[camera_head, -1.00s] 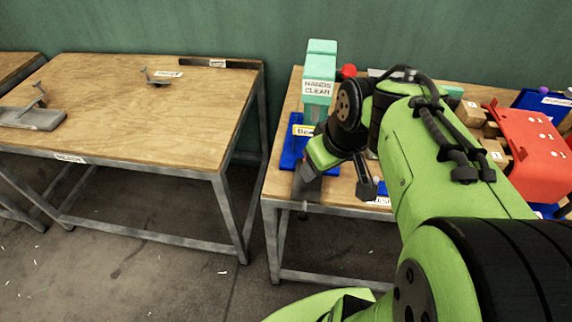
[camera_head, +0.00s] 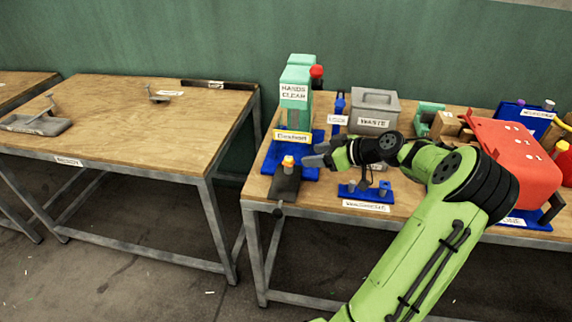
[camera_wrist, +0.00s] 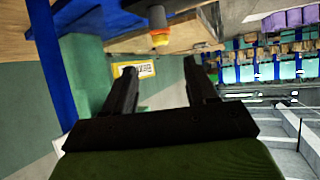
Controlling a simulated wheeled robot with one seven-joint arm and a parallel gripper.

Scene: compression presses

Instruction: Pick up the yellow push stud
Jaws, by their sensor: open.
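The yellow push stud (camera_head: 289,161) stands upright on a dark grey block at the front of the teal and blue press, near the table's front left. In the wrist view the yellow stud (camera_wrist: 160,38), with an orange-red end, shows at the top, beyond the fingertips. My gripper (camera_head: 318,155) is just right of the stud in the head view, apart from it. In the wrist view my gripper (camera_wrist: 158,78) has its two dark fingers spread with nothing between them.
The teal press (camera_head: 294,93) marked HANDS CLEAR stands behind the stud. A grey WASTE bin (camera_head: 374,108), a blue stand (camera_head: 352,192) and a red machine (camera_head: 515,160) are to the right. Another wooden table (camera_head: 150,120) at left is mostly clear.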

